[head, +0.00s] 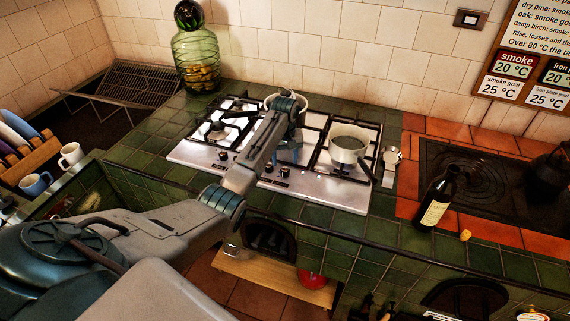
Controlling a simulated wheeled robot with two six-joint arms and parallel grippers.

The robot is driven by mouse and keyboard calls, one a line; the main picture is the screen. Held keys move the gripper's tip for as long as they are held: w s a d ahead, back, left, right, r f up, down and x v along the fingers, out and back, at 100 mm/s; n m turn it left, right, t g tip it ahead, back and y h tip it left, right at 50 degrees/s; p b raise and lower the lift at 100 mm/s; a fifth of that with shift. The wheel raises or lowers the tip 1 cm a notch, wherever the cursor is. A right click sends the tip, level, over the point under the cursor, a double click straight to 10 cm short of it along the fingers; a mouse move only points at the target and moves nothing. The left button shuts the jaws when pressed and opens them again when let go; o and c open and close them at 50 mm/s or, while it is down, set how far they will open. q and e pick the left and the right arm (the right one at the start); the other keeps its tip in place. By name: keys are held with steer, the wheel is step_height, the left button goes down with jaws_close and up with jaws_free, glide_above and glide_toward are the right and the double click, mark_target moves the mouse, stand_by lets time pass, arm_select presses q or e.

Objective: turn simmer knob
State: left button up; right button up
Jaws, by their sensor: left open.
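The steel hob (325,190) is set in the green tiled counter. Small dark knobs sit along its front: one at the left (223,155) and others near the middle (284,172). I cannot tell which is the simmer knob. My left arm reaches in from the lower left over the hob. My left gripper (289,155) is open, pointing down just behind the middle knobs, and looks empty. Whether it touches anything is unclear. The arm hides part of the hob and its front edge. My right gripper is not in view.
A pot (347,147) stands on the right burner; another pot (300,102) is partly hidden behind my arm. A spoon rest (391,158) lies right of the hob. A dark bottle (437,198) stands near the front edge. A green glass jar (196,58) stands behind left.

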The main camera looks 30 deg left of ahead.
mark_target(285, 168)
arm_select(q)
steer(key=shift+f, duration=2.05)
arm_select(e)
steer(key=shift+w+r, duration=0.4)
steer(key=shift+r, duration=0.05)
arm_select(q)
steer(key=c, duration=1)
steer(key=shift+p, duration=0.3)
